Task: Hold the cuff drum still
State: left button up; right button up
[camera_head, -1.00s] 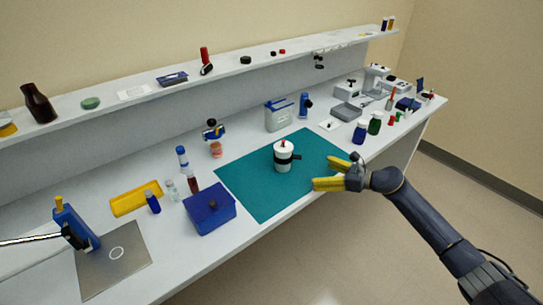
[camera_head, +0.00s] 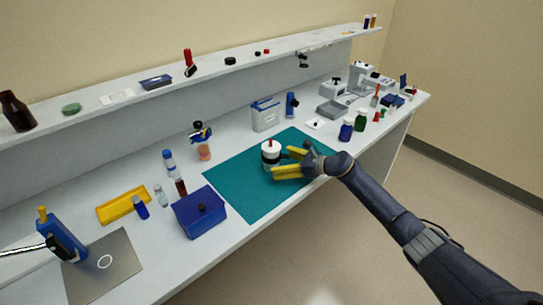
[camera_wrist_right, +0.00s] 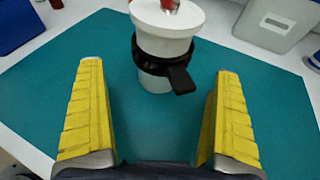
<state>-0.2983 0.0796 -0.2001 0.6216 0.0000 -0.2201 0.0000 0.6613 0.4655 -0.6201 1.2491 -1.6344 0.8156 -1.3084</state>
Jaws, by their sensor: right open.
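The cuff drum (camera_head: 271,150) is a white cylinder with a black band and a red knob on top. It stands upright on the teal mat (camera_head: 240,195). In the right wrist view the drum (camera_wrist_right: 165,35) stands ahead of the fingers, its black band and side tab (camera_wrist_right: 181,79) facing me. My right gripper (camera_head: 283,164) has yellow fingers and is open, just right of the drum in the head view. In the right wrist view its fingers (camera_wrist_right: 160,115) are spread wide with bare mat between them. My left gripper is not in view.
A blue box (camera_head: 200,212) stands left of the mat. A grey-white container (camera_head: 265,115) and a blue device (camera_head: 292,105) stand behind it. Blue and green bottles (camera_head: 361,120) stand to the right. The front of the mat is clear.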

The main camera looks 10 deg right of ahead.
aim_at(274, 162)
jog(key=shift+x, duration=1.8)
jog(key=shift+c, duration=0.6)
jog(key=c, duration=1.1)
jog(key=shift+o, duration=0.2)
